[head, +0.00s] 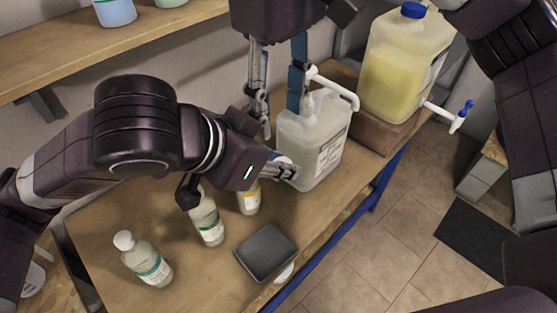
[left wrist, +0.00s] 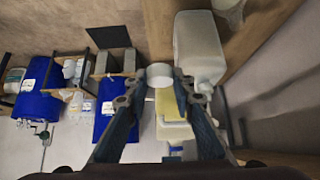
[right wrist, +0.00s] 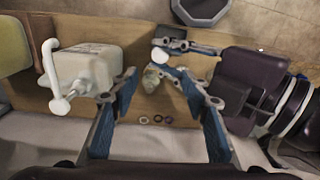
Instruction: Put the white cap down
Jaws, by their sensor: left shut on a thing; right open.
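The white cap (head: 283,160) is small and round, and my left gripper (head: 284,170) is shut on it beside the translucent jug. The cap (left wrist: 160,72) shows between the fingertips in the left wrist view, and the cap (right wrist: 160,56) also shows in the right wrist view. The translucent jug (head: 322,155) with a white pump (head: 335,88) stands upright on the bench. My right gripper (head: 279,115) hangs from above at the jug's left side, open and empty. In the right wrist view the jug (right wrist: 92,70) lies left of the open fingers.
A grey tray (head: 267,252) lies near the bench's front edge. A yellow drum (head: 400,65) stands at right. Small rings (right wrist: 157,119) lie on clear wood.

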